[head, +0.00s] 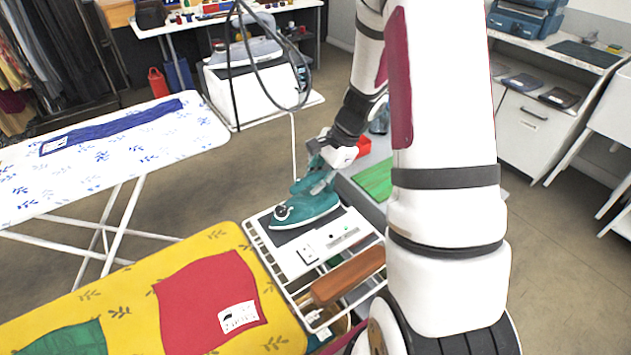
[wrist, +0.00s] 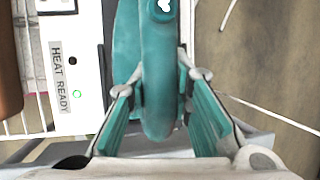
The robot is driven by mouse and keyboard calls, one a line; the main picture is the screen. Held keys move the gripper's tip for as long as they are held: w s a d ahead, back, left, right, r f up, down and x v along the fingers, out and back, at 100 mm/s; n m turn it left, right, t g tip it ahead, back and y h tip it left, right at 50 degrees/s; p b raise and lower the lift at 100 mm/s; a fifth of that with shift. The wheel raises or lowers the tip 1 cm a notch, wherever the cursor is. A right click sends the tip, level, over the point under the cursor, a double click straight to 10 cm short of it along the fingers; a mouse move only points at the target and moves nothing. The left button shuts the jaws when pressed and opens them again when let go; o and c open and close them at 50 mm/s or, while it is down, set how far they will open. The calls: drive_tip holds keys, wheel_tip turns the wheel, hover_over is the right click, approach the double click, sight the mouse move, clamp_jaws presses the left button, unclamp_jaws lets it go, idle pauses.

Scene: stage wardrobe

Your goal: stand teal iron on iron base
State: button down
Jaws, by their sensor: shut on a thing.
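The teal iron (head: 308,207) is upright with its soleplate down, over the dark rest plate of the white iron base (head: 296,262). I cannot tell whether it touches the plate or hovers just above it. My gripper (head: 318,180) is shut on the iron's handle from above. In the wrist view the teal handle (wrist: 158,85) runs between the two fingers (wrist: 160,108). The base's white panel (wrist: 85,118) shows there too, with a HEAT READY label and a small green light. The gripper hides part of the handle.
The base sits on a wire rack at the end of the yellow ironing board (head: 125,300), beside a brown wooden piece (head: 348,277). A grey iron (head: 245,52) rests on a white unit (head: 255,92) behind. A blue-patterned ironing board (head: 150,140) stands at left.

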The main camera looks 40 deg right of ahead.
drive_tip(key=shift+f, duration=0.1)
drive_tip(key=c, duration=1.4)
unclamp_jaws()
drive_tip(key=v, duration=1.2)
drive_tip(key=s+a+r+n+h, duration=0.1)
drive_tip(key=s+a+r+n, duration=0.65)
drive_tip(key=a+r, duration=0.4)
drive_tip(key=s+a+n+h, duration=0.1)
drive_tip(key=s+a+n, duration=0.1)
drive_tip(key=s+n, duration=0.1)
drive_tip(key=s+a+r+n+t+h, duration=0.1)
drive_tip(key=s+a+n, duration=0.1)
drive_tip(key=s+n, duration=0.2)
drive_tip(key=s+a+r+n+h, duration=0.1)
drive_tip(key=s+a+n, duration=0.1)
drive_tip(key=s, duration=0.3)
drive_tip(key=shift+s+a+r+n+t, duration=0.2)
drive_tip(key=shift+s+a+n+t, duration=0.2)
drive_tip(key=shift+n, duration=0.35)
